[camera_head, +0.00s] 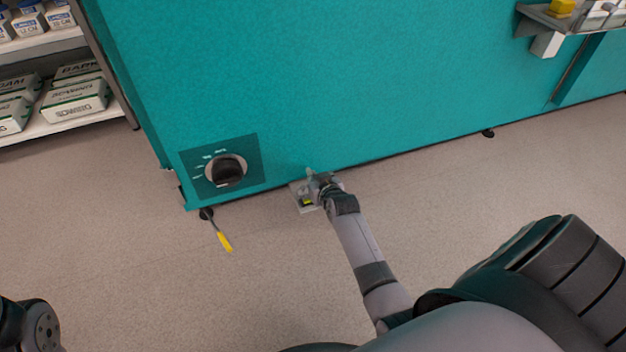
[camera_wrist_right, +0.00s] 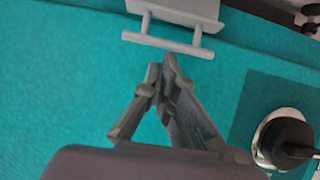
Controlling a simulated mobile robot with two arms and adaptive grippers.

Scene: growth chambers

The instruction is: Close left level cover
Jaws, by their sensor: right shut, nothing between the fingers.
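A small light grey flap (camera_head: 296,190), which looks like the left level cover, juts out from the bottom edge of the teal growth chamber (camera_head: 350,80) in the head view. In the right wrist view the grey flap (camera_wrist_right: 190,10) is at the top, with a bar handle (camera_wrist_right: 168,44) on two short posts. My right gripper (camera_head: 312,177) is at the flap and partly hides it. In the wrist view its fingertips (camera_wrist_right: 163,66) are together and empty, just below the bar; a small gap shows between them in the picture. My left gripper is out of view.
Left of the flap, a dark panel with a round black knob (camera_head: 229,170) is on the chamber; the knob (camera_wrist_right: 285,138) also shows at the wrist view's right. A yellow-handled lever (camera_head: 223,240) sticks out below. Shelves (camera_head: 60,125) with boxes stand at left.

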